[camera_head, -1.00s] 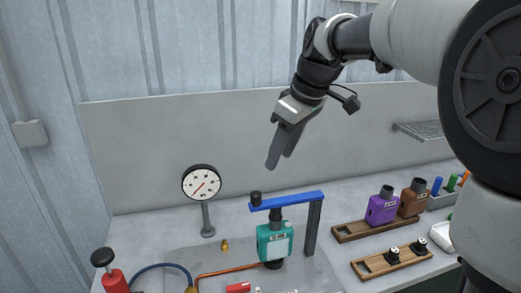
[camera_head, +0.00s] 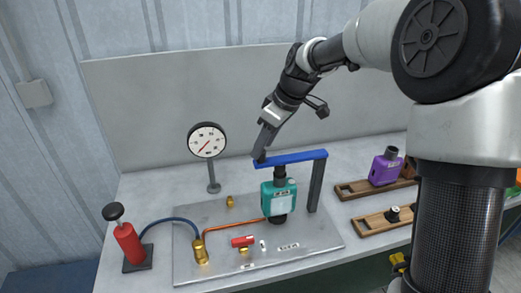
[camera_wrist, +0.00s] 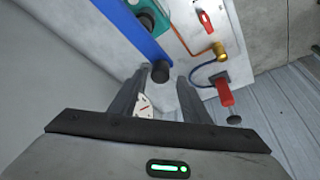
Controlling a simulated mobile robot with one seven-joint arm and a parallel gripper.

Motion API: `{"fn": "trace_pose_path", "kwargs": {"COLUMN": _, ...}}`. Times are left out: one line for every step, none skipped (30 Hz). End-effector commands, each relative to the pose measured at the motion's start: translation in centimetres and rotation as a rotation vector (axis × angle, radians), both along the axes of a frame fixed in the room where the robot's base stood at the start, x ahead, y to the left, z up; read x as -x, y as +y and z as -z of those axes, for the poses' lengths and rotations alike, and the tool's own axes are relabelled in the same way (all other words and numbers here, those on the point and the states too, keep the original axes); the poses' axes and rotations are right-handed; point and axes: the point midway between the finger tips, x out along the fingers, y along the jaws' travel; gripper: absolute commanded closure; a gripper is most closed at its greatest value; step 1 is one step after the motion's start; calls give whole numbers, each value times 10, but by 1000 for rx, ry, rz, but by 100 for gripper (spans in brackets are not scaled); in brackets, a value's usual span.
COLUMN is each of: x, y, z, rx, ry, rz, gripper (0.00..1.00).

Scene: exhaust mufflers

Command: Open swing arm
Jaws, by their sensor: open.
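The swing arm (camera_head: 292,159) is a blue bar on a grey upright post (camera_head: 316,186). It reaches over a teal muffler (camera_head: 278,199) standing on a metal plate. My gripper (camera_head: 263,147) is at the bar's left end, fingers pointing down, over the black knob there. In the wrist view the blue bar (camera_wrist: 130,30) runs diagonally and the black knob (camera_wrist: 160,72) shows between the tips of my open fingers. I cannot tell whether the fingers touch it. In the head view the fingers mostly hide the knob.
A round gauge (camera_head: 207,140) stands left of my gripper. A red pump (camera_head: 127,240) with a blue hose stands at the left of the bench. A purple muffler (camera_head: 386,167) sits on a wooden rack (camera_head: 353,189) at the right. A wall panel rises behind.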

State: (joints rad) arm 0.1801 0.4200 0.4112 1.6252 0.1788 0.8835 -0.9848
Motion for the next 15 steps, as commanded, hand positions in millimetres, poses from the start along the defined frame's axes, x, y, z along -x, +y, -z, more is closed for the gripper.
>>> {"fn": "trace_pose_path", "kwargs": {"x": -1, "y": 4, "z": 8, "rx": 0, "ry": 2, "rz": -2, "gripper": 57}}
{"fn": "trace_pose_path", "kwargs": {"x": -2, "y": 5, "z": 11, "rx": 0, "ry": 3, "rz": -1, "gripper": 57}}
{"fn": "trace_pose_path", "kwargs": {"x": -3, "y": 6, "z": 16, "rx": -1, "ry": 2, "rz": -1, "gripper": 57}}
{"fn": "trace_pose_path", "kwargs": {"x": -4, "y": 7, "z": 19, "rx": 0, "ry": 1, "rz": 0, "gripper": 57}}
{"fn": "trace_pose_path", "kwargs": {"x": -4, "y": 8, "z": 21, "rx": 0, "ry": 0, "rz": 0, "gripper": 57}}
{"fn": "trace_pose_path", "kwargs": {"x": -5, "y": 9, "z": 24, "rx": 0, "ry": 0, "rz": 0, "gripper": 57}}
{"fn": "trace_pose_path", "kwargs": {"x": -5, "y": 10, "z": 26, "rx": 0, "ry": 0, "rz": 0, "gripper": 57}}
{"fn": "trace_pose_path", "kwargs": {"x": -6, "y": 10, "z": 27, "rx": 0, "ry": 0, "rz": 0, "gripper": 57}}
{"fn": "trace_pose_path", "kwargs": {"x": -6, "y": 10, "z": 28, "rx": 0, "ry": -1, "rz": 0, "gripper": 57}}
{"fn": "trace_pose_path", "kwargs": {"x": -6, "y": 11, "z": 29, "rx": 0, "ry": -1, "rz": 0, "gripper": 57}}
{"fn": "trace_pose_path", "kwargs": {"x": -6, "y": 11, "z": 29, "rx": 0, "ry": -1, "rz": 0, "gripper": 57}}
{"fn": "trace_pose_path", "kwargs": {"x": -6, "y": 11, "z": 30, "rx": 1, "ry": -2, "rz": 1, "gripper": 57}}
{"fn": "trace_pose_path", "kwargs": {"x": -6, "y": 11, "z": 30, "rx": 1, "ry": -2, "rz": 1, "gripper": 57}}
{"fn": "trace_pose_path", "kwargs": {"x": -6, "y": 11, "z": 30, "rx": 1, "ry": -2, "rz": 1, "gripper": 57}}
{"fn": "trace_pose_path", "kwargs": {"x": -6, "y": 11, "z": 30, "rx": 1, "ry": -2, "rz": 1, "gripper": 57}}
